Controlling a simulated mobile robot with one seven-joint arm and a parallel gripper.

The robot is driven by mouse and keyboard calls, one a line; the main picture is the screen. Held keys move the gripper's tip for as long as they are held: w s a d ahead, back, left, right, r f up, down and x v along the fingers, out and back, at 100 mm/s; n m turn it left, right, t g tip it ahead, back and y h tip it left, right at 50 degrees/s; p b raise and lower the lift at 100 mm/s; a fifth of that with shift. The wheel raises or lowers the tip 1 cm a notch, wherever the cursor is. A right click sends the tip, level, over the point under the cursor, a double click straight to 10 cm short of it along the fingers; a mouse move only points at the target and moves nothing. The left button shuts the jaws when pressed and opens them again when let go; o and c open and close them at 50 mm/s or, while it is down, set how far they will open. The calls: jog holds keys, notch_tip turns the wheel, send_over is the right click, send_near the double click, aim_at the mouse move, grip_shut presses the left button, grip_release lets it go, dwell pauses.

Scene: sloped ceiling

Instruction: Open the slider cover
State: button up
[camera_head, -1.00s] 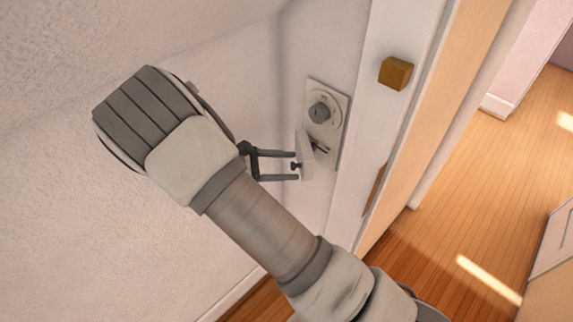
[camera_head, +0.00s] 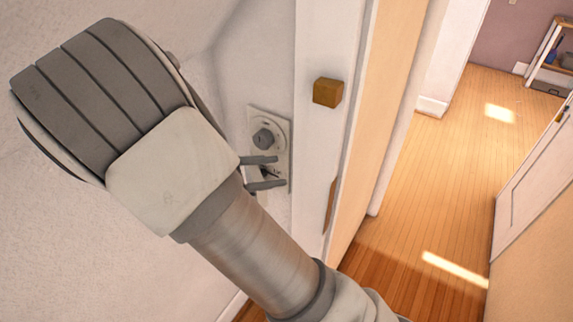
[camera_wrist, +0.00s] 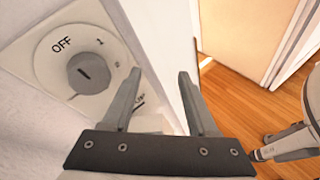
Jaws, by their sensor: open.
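The pale wall panel (camera_head: 284,130) carries a round grey dial (camera_head: 263,138) above and a small dark part (camera_head: 268,173) below, partly behind my fingers. In the wrist view the dial (camera_wrist: 90,73) is at left, with "OFF" on its ring. A white piece (camera_wrist: 152,123) shows between my fingers; I cannot tell whether it is the slider cover. My gripper (camera_head: 281,171) is open in front of the panel's lower part. Its two fingers stand apart, also in the wrist view (camera_wrist: 168,74), right of the dial. Contact with the panel cannot be told.
A white door frame (camera_head: 315,150) with a brass block (camera_head: 327,92) stands just right of the panel. Beyond it is an open wood floor (camera_head: 440,180). A white door (camera_head: 525,185) and a shelf (camera_head: 545,50) are farther right.

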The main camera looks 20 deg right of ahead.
jog(key=shift+s+d+r, duration=0.3)
jog(key=shift+d+r, duration=0.25)
jog(key=shift+d, duration=0.3)
jog(key=shift+s+d+r, duration=0.3)
jog(key=shift+d+r, duration=0.25)
jog(key=shift+d, duration=0.3)
